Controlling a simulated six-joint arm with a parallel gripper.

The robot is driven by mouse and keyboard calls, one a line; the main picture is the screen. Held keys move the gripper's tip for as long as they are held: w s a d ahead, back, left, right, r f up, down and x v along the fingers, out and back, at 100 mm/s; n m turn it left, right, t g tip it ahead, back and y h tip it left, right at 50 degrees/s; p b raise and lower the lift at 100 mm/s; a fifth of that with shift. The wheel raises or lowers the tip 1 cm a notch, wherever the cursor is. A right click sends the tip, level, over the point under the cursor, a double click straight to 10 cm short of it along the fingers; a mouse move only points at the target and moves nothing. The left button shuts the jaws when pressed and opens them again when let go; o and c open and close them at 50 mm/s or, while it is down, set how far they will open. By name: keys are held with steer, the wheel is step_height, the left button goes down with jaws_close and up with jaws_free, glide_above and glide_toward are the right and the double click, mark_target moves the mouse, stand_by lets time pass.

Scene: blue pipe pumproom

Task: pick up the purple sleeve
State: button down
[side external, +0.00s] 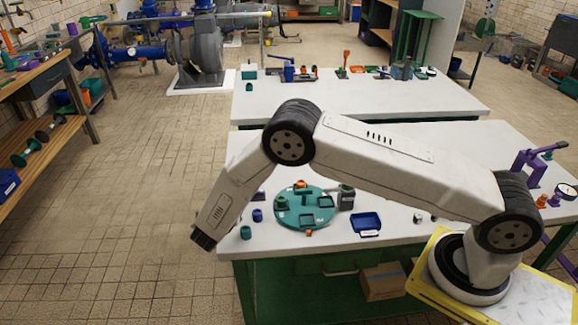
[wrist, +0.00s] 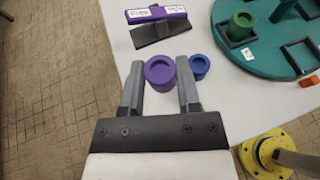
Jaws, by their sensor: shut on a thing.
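The purple sleeve (wrist: 160,74) sits between the two fingers of my gripper (wrist: 160,80) in the wrist view, its round open end facing the camera. My gripper is shut on it, with a finger on its left and right sides. In the side external view, my gripper (side external: 203,239) is at the left end of the near table, pointing down. I cannot make out the sleeve there. Whether the sleeve is clear of the table top is hard to tell.
A smaller-looking blue sleeve (wrist: 200,66) is close beside the right finger. A purple labelled block (wrist: 157,14) lies beyond. A teal round plate (side external: 306,207) with several trays and parts is to the right. A yellow flanged piece (wrist: 262,154) is at lower right.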

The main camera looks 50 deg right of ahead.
steer(key=s+r, duration=0.8)
steer(key=s, duration=0.4)
steer(key=shift+d, duration=0.45)
steer(key=shift+s, duration=0.1)
